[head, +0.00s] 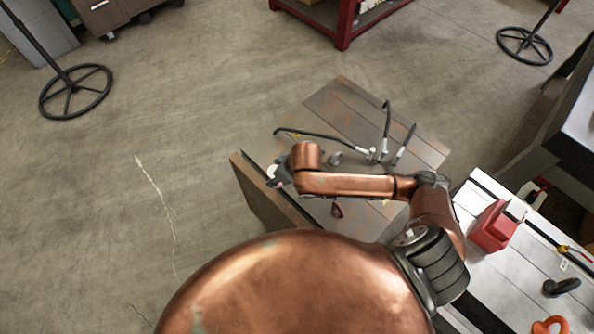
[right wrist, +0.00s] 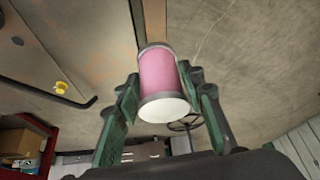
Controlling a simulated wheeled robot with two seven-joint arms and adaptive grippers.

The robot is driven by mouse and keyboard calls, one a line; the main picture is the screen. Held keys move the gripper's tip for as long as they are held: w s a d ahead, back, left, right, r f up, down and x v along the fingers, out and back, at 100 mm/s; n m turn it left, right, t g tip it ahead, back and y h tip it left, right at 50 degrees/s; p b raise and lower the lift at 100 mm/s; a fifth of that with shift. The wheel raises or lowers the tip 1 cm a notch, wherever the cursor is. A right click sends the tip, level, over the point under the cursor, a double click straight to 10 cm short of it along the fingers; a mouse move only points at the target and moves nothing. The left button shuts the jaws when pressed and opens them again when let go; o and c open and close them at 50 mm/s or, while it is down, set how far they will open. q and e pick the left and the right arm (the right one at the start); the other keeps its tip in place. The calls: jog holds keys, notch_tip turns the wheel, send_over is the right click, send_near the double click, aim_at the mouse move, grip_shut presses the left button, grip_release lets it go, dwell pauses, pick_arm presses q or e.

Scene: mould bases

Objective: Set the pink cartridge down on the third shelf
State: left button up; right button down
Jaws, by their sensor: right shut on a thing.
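The pink cartridge (right wrist: 158,72) is a pink cylinder with grey rims and a white end face. In the right wrist view it sits between the green fingers of my right gripper (right wrist: 164,88), which is shut on it. In the head view my right gripper (head: 277,176) is small and partly hidden by my copper arm, at the left edge of a rusty-topped unit (head: 340,96). Only a trace of pink shows there. I cannot make out the third shelf; the unit's levels are hidden from above. My left gripper is not in view.
A pale workbench (head: 510,268) with a red box (head: 492,226) is at the right.

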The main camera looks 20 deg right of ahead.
jog(key=w+d+f, duration=0.2)
jog(key=d+f, duration=0.1)
jog(key=w+d+f, duration=0.2)
jog(key=d+f, duration=0.1)
jog(key=d, duration=0.1)
jog(key=w+d+f, duration=0.2)
jog(key=d+f, duration=0.1)
jog(key=d, duration=0.1)
jog(key=shift+b, duration=0.35)
jog(key=f, duration=0.3)
jog(key=shift+w+d+f, duration=0.2)
jog(key=shift+d+f, duration=0.1)
jog(key=shift+f, duration=0.1)
jog(key=c, duration=1.3)
grip_release()
jog(key=shift+o, duration=0.2)
